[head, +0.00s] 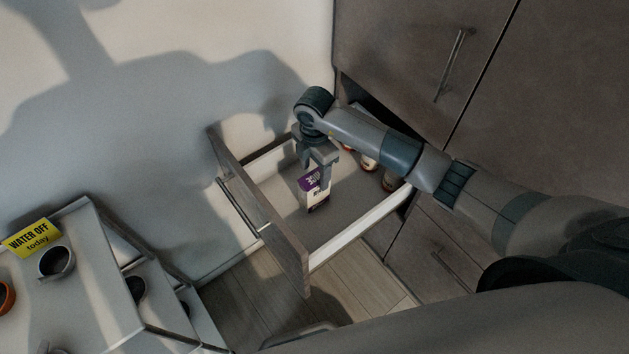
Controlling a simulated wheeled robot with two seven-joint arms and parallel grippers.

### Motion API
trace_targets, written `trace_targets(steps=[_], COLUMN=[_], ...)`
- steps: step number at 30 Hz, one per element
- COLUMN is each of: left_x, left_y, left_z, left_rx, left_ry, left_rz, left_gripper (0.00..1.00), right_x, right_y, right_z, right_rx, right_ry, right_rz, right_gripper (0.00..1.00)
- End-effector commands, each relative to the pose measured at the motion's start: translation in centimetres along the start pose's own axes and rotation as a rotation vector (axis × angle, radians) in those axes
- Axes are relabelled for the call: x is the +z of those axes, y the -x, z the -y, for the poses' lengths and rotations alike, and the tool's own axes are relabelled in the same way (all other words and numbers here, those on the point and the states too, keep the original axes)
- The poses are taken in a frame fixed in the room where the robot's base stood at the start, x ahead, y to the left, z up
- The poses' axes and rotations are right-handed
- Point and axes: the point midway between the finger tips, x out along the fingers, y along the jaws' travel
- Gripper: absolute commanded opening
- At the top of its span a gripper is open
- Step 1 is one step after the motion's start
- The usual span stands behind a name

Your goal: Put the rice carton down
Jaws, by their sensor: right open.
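The rice carton (317,197), white with a purple label, stands upright inside the open drawer (336,244). My right gripper (318,178) reaches down into the drawer from above, its fingers at the carton's upper part. The jaws are open around or just beside the carton's top; the exact contact is hard to see. The gripper hides part of the carton's top. My left gripper is not in view.
Several jars or bottles (369,163) stand at the back of the drawer, partly behind my right arm. The drawer front (262,213) has a long handle. A shelf unit at lower left holds a yellow sign (31,238) and a dark cup (56,262). Drawer floor around the carton is free.

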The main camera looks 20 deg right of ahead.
Motion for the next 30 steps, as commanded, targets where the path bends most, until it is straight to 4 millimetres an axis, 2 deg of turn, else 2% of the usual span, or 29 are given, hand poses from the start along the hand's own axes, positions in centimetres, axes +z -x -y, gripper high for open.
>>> trace_targets(steps=[3,9,30], left_x=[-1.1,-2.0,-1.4], left_y=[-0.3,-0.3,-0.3], left_z=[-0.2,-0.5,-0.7], left_rx=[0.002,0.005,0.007], left_ry=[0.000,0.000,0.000], left_rz=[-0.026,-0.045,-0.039], left_gripper=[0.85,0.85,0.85], right_x=[0.1,0.0,0.0], right_y=[1.7,3.4,3.6], right_z=[-0.1,0.0,0.1], right_rx=[0.003,0.000,-0.001], right_ry=[-0.001,0.000,0.000], right_rz=[0.001,0.001,0.001], right_gripper=[0.58,0.58,0.58])
